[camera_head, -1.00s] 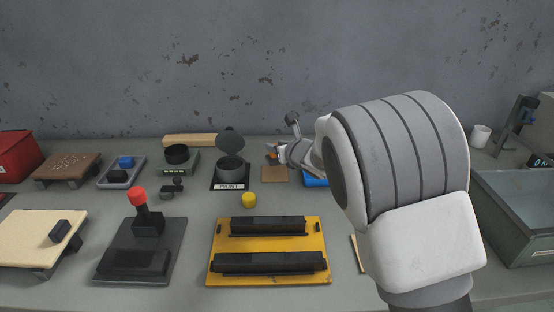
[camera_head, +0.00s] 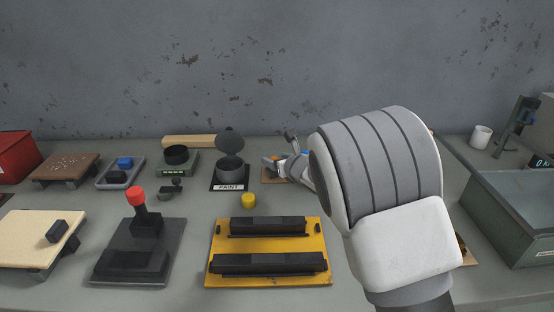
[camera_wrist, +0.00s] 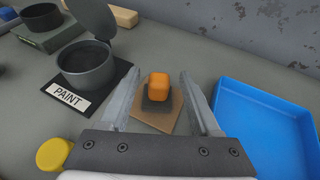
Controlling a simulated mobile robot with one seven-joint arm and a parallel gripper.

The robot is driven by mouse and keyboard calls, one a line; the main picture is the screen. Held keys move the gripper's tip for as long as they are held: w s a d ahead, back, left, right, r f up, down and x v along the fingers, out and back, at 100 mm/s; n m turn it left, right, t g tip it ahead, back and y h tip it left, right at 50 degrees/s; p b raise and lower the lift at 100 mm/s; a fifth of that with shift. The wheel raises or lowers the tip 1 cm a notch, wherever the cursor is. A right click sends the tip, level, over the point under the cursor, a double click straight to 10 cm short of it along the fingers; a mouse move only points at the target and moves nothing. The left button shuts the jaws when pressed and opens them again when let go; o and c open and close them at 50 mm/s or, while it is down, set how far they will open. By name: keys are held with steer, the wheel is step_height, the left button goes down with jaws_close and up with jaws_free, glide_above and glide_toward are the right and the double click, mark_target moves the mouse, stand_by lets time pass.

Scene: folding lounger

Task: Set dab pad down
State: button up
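The dab pad, an orange block on a dark square base (camera_wrist: 158,88), shows in the wrist view on a brown square mat (camera_wrist: 172,118). It appears to rest on the mat, upright. My gripper (camera_wrist: 162,76) is open, with one finger on each side of the pad and visible gaps between. In the head view my gripper (camera_head: 278,164) is low over the mat, and my arm hides much of that area.
A paint pot (camera_wrist: 85,68) with its lid raised stands left of the pad. A blue tray (camera_wrist: 262,112) lies close on the right. A yellow round piece (camera_head: 249,200) sits in front of the pot. A yellow fixture board (camera_head: 225,268) lies nearer the front.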

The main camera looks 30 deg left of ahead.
steer(key=shift+r, duration=0.15)
steer(key=v, duration=1.2)
